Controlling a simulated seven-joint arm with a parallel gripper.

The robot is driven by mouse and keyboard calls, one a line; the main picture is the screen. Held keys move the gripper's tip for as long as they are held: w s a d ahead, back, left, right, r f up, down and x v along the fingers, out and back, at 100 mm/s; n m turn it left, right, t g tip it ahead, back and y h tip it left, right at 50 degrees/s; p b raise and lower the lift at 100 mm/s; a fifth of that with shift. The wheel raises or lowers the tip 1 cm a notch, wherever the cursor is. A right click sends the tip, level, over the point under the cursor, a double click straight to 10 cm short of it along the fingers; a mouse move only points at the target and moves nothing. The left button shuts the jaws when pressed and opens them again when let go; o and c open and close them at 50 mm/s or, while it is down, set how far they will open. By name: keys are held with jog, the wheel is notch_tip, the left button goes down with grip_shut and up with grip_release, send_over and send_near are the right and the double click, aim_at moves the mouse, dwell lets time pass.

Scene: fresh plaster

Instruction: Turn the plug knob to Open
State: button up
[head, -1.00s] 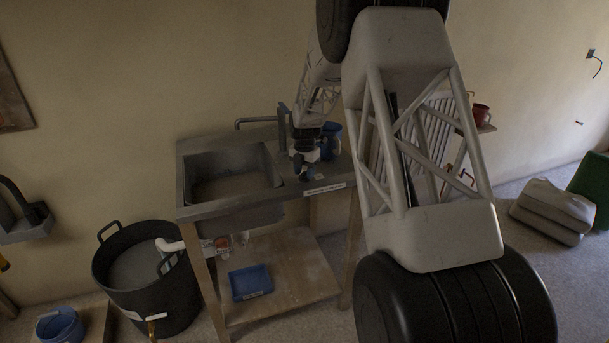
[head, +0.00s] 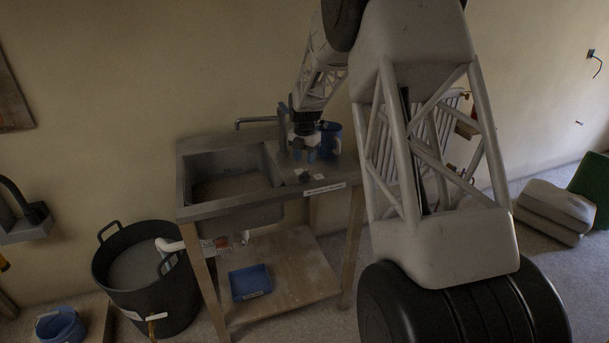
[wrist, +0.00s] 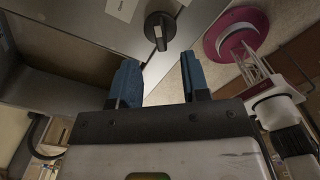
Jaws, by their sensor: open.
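The plug knob (head: 304,176) is a small dark knob on the counter right of the sink basin. In the wrist view the knob (wrist: 160,30) is round and black, with a raised bar and a pale pointer mark at its lower end, towards my gripper. Small pale labels (wrist: 122,9) lie near it; their words are too small to read. My gripper (wrist: 160,82) is open, its two blue fingers apart with nothing between them. In the head view my gripper (head: 313,154) hangs over the counter behind the knob, clear of it.
The sink basin (head: 228,207) lies left of the knob, with a tap (head: 255,121) behind. A blue container (head: 332,137) stands close to the right of my gripper. A blue tray (head: 249,283) lies on the lower shelf. A black tub (head: 150,290) stands at the left.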

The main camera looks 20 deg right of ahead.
aim_at(304, 172)
jog(key=shift+r, duration=3)
jog(key=shift+f, duration=1.5)
jog(key=shift+f, duration=0.15)
jog(key=shift+f, duration=4.35)
grip_shut()
grip_release()
